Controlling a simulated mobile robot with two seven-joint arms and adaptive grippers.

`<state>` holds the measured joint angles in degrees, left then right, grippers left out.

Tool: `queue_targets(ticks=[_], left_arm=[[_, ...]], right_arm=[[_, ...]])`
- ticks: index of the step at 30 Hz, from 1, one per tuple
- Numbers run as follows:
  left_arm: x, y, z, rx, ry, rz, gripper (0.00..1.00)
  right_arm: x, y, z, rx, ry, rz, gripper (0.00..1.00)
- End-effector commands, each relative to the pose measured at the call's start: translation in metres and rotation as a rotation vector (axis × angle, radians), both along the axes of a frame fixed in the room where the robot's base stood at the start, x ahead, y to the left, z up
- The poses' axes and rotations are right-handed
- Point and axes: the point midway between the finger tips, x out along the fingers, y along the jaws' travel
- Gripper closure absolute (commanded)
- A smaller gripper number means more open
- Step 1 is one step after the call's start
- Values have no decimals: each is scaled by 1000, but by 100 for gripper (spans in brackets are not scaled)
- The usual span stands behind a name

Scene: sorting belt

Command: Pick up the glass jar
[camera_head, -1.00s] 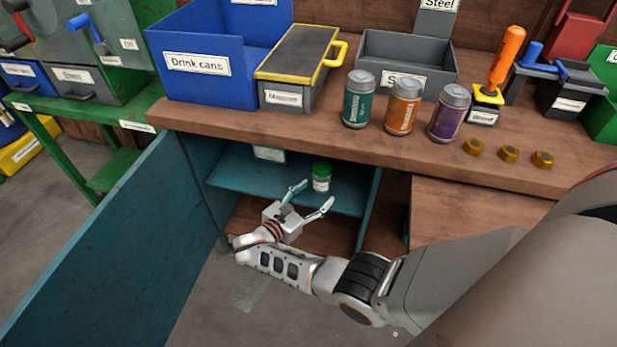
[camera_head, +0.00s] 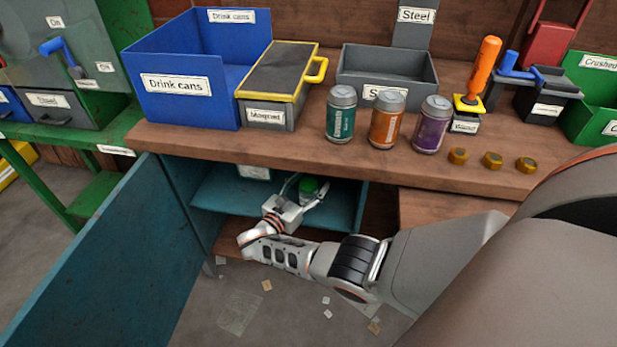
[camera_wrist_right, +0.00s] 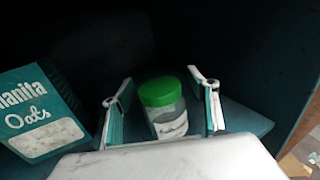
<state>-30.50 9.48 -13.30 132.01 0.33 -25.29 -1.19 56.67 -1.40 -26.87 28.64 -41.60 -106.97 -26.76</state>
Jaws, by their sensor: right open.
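The glass jar (camera_wrist_right: 168,118) has a green lid and a pale label, and stands upright on the teal cupboard shelf. In the head view its green lid (camera_head: 308,185) shows inside the cupboard, with the body partly hidden by my gripper. My right gripper (camera_head: 304,188) reaches into the cupboard with its fingers on either side of the jar. In the right wrist view the open fingers (camera_wrist_right: 162,105) flank the jar, with small gaps at both sides. My left gripper is not in view.
An oats box (camera_wrist_right: 40,112) stands on the shelf left of the jar. The teal cupboard door (camera_head: 105,262) hangs open at left. The wooden worktop (camera_head: 290,150) lies above, with three cans (camera_head: 386,119) and several bins. The cupboard walls are close around my gripper.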

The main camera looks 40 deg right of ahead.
Motion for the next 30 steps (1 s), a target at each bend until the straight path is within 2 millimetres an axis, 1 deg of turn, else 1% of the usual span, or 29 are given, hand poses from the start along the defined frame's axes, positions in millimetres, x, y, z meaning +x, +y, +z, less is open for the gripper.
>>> queue_targets(ticks=[5, 6, 8, 9, 12, 24, 28, 30], left_arm=[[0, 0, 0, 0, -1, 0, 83], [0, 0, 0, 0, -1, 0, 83], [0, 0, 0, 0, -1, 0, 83], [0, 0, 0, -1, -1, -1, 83], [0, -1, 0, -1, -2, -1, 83], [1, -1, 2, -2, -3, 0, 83], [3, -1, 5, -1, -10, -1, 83], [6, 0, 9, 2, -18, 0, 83]], right_arm=[[0, 1, 0, 1, 0, 1, 41], [0, 1, 0, 1, 0, 1, 51], [0, 1, 0, 1, 0, 1, 67], [0, 1, 0, 1, 0, 1, 77], [0, 1, 0, 1, 0, 0, 100], [1, 1, 1, 1, -1, 1, 100], [2, 3, 7, 2, -3, 1, 100], [4, 5, 14, 2, -5, 1, 100]])
